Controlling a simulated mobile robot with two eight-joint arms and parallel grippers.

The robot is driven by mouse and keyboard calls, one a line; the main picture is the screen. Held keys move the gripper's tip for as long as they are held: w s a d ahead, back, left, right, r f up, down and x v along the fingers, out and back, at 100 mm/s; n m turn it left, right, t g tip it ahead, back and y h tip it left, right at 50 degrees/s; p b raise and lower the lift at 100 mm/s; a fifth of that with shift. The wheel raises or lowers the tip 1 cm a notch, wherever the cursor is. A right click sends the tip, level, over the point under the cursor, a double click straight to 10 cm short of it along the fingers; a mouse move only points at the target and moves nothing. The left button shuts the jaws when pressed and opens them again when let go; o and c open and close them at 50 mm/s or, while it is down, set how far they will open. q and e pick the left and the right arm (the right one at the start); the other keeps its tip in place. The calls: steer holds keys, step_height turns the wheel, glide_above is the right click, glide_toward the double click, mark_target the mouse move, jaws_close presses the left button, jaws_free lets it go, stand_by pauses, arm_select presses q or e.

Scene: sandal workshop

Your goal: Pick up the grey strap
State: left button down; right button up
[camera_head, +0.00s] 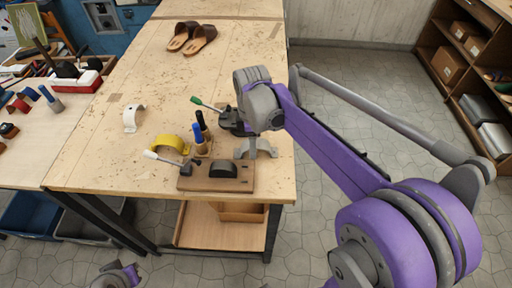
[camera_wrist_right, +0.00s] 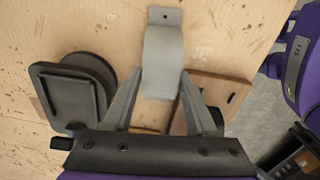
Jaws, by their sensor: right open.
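The grey strap (camera_head: 264,146) is a small arch near the right front edge of the wooden table, beside the wooden board. In the right wrist view the grey strap (camera_wrist_right: 163,62) shows as a curved band with a holed tab at its far end. My right gripper (camera_wrist_right: 160,92) is open, one finger on each side of the strap's near end; I cannot tell whether they touch it. In the head view my right wrist hides most of the gripper.
A wooden board (camera_head: 192,184) with a black dome and a black round-based tool (camera_wrist_right: 75,90) flank the strap. A yellow strap (camera_head: 170,143), a white strap (camera_head: 132,117), a pen holder (camera_head: 203,148) and sandals (camera_head: 192,38) are on the table. The table's middle is clear.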

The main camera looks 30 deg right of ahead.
jaws_close()
steer(key=shift+r, duration=0.15)
